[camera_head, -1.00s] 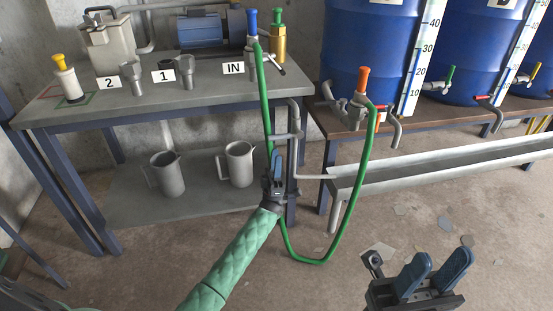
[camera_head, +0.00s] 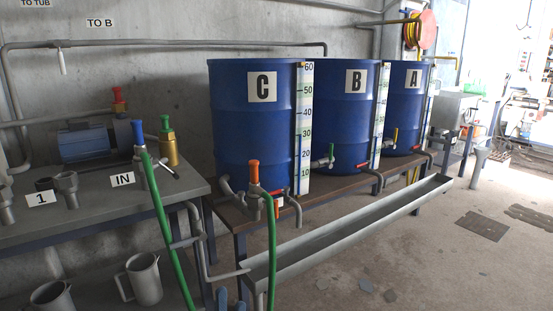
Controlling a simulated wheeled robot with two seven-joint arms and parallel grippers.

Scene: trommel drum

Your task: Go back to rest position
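My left gripper (camera_head: 231,302) shows only at the bottom edge, as two blue fingertips with a small gap between them. Nothing is seen between the tips; the rest of the gripper is cut off. It is in front of the grey trough's near end. My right gripper is not in view. A green hose runs down from the blue-topped fitting (camera_head: 139,134) at the IN label (camera_head: 122,180). A green hose also hangs from the orange-topped fitting (camera_head: 254,175) in front of drum C. The hose's lower loop is out of the picture.
Blue drums C (camera_head: 230,125), B (camera_head: 345,125) and A (camera_head: 410,105) stand on a brown bench. A long grey trough (camera_head: 350,230) runs before them. The grey pump table (camera_head: 90,205) is left, with jugs (camera_head: 144,278) below. The floor at right is mostly clear.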

